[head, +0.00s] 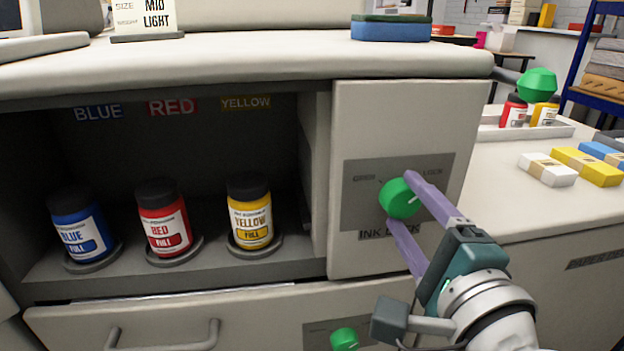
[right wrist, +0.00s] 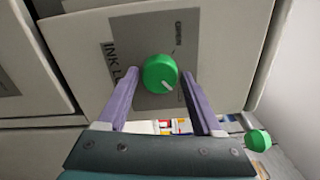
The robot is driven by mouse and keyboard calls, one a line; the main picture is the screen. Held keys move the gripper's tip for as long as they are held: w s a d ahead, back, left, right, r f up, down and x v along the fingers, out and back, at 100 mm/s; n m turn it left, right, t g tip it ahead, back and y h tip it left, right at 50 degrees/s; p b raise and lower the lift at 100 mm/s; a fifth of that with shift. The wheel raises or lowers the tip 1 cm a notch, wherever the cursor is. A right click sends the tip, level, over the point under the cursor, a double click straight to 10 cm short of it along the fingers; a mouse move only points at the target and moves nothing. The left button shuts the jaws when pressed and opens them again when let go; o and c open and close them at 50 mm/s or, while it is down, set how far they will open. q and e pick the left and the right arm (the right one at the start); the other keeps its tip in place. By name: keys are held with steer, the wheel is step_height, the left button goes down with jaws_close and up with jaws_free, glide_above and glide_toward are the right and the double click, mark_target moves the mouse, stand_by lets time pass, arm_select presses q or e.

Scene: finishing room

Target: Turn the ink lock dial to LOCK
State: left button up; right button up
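The ink lock dial (head: 398,199) is a round green knob on a grey plate (head: 357,170) on the cabinet's right front panel. The plate has OPEN at its upper left and LOCK at its upper right. The dial's white pointer mark points to the right in the head view. My right gripper (head: 400,199) is open, with one purple finger on each side of the dial. In the right wrist view the dial (right wrist: 159,73) sits between the fingertips, with a narrow gap on each side. My left gripper is out of view.
Blue (head: 80,228), red (head: 164,222) and yellow (head: 250,216) ink jars stand in the open bay to the left. A drawer handle (head: 165,338) and another green knob (head: 344,340) are below. A side counter (head: 520,205) with paper packs lies at right.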

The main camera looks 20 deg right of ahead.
steer(key=shift+o, duration=1.3)
steer(key=v, duration=1)
